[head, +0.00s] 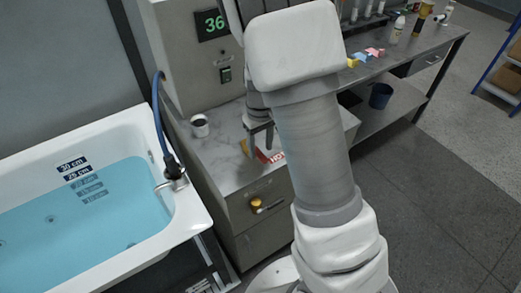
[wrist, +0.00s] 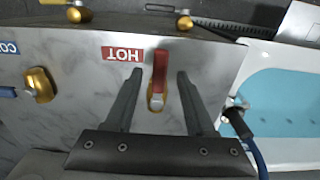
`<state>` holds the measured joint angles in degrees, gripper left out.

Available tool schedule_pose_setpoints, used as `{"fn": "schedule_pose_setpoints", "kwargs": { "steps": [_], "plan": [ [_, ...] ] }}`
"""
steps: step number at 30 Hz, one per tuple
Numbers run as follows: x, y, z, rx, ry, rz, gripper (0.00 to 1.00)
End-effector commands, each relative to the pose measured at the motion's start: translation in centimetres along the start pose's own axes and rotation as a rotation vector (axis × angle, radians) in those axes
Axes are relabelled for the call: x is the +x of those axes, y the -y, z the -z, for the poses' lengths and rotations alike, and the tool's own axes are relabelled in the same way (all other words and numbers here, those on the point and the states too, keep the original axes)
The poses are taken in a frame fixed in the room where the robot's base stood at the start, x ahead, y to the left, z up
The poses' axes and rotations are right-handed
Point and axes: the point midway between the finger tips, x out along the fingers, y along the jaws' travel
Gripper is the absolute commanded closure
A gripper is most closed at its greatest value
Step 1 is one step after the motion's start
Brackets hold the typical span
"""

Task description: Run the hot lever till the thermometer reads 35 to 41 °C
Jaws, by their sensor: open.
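The hot lever (wrist: 160,72), a red handle on a brass base, stands between the fingers of my open gripper (wrist: 160,80) in the wrist view, with a visible gap on each side. The red HOT label (wrist: 123,54) is beside it. In the head view my gripper (head: 258,140) points down over the counter by the HOT label (head: 278,157); my arm hides part of this spot. The thermometer display (head: 211,24) shows green digits 36; my arm is close to its right edge, so further digits may be hidden. The bathtub (head: 190,216) holds blue water.
The blue COLD lever (wrist: 38,85) is at the wrist view's left. A white mug (head: 200,126) stands on the counter (head: 215,160). A blue hose (head: 158,115) runs to the tub's spout. A brass knob (head: 257,203) is on the cabinet front. Small items stand on the back bench.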

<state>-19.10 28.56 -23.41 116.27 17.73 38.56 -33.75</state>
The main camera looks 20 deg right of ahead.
Motion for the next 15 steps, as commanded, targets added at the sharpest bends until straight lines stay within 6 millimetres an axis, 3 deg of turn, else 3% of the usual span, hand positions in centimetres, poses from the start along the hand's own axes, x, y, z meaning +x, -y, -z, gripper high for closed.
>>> {"fn": "schedule_pose_setpoints", "kwargs": {
  "steps": [4, 14, 15],
  "plan": [
    [1.27, -0.01, -0.03, 0.000, 0.001, 0.000, 0.45],
    [1.54, -0.01, -0.02, 0.000, 0.000, 0.000, 0.45],
    [1.54, -0.01, -0.02, 0.000, 0.000, 0.000, 0.52]
  ]
}}
